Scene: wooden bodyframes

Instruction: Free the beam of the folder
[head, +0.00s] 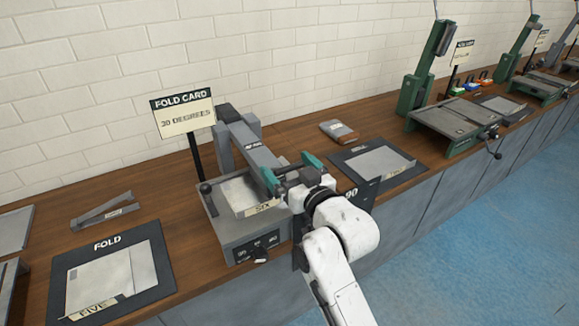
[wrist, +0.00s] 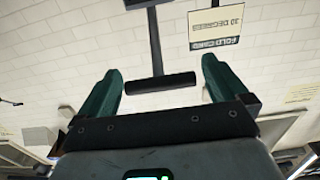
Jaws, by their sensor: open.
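The folder (head: 222,219) is a grey bench machine on the wooden counter. A card marked SIX lies on its bed. Its beam (head: 249,145) is a grey bar slanting down from a rear upright towards my gripper (head: 290,170). My gripper has green fingers, spread open at the near end of the beam. In the wrist view, a dark cylindrical bar (wrist: 160,83) on a thin stem shows in the gap between the fingers, apart from both in the picture; its depth is unclear. My gripper and arm hide the near right part of the folder.
A FOLD CARD sign (head: 183,110) reading 30 DEGREES stands behind the folder. A FOLD mat (head: 145,258) with a FIVE sheet lies left; another dark mat (head: 411,173) with a sheet lies right. A green-armed machine (head: 418,80) stands farther right. A brick wall backs the counter.

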